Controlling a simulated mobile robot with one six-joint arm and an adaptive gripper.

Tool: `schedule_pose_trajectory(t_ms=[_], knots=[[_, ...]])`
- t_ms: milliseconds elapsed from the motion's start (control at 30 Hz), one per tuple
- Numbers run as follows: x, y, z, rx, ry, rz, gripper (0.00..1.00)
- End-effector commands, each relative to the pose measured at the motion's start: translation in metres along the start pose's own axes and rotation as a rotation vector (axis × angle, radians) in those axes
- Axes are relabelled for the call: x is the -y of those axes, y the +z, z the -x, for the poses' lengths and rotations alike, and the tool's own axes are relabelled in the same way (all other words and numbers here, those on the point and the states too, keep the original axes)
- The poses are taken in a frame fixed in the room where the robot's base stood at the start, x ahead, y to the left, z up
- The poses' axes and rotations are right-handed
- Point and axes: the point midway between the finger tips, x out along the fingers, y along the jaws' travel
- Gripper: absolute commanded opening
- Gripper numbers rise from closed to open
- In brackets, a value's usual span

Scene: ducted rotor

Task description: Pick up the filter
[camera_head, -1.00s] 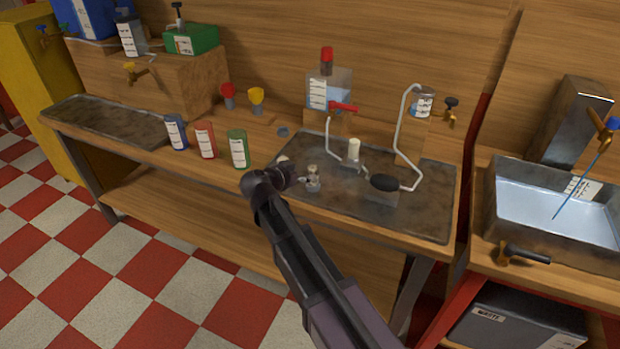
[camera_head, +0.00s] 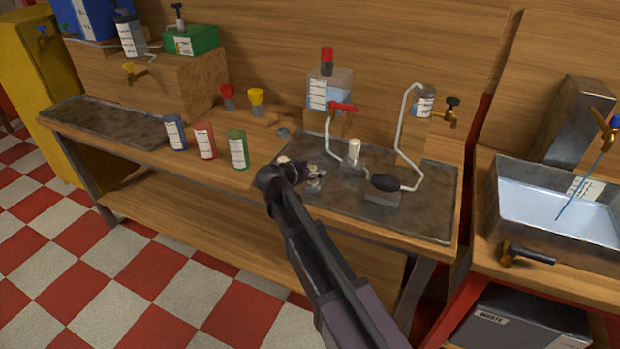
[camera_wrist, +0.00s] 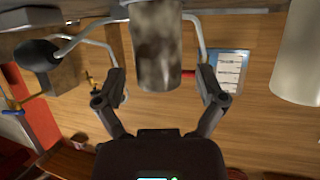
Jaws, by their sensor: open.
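My gripper (camera_head: 304,174) is low over the front left of the dark metal tray (camera_head: 425,215) on the wooden bench. In the wrist view its two fingers (camera_wrist: 161,90) are apart, with a mottled grey metal cylinder (camera_wrist: 157,45) showing between them. I cannot tell whether they touch it. It seems to be the small metal piece (camera_head: 314,184) at the gripper's tip in the head view, partly hidden there. A cream cylinder (camera_wrist: 298,55) is to the right in the wrist view. A white cylinder (camera_head: 354,150) stands farther back on the tray. No label shows which is the filter.
A black bulb (camera_head: 385,183) on a block and a bent white tube (camera_head: 398,130) are right of my gripper. Blue, red and green cans (camera_head: 238,150) stand to the left. A clear tank with a red tap (camera_head: 343,107) is behind. A water-filled sink (camera_head: 550,205) is far right.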

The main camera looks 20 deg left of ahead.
Motion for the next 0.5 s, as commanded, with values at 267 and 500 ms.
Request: schedule_pose_trajectory(t_ms=[267, 500], knots=[[-0.0002, -0.0002, 0.0003, 0.0, 0.0, 0.0, 0.9], [-0.0001, -0.0002, 0.0004, 0.0, 0.0, 0.0, 0.87]])
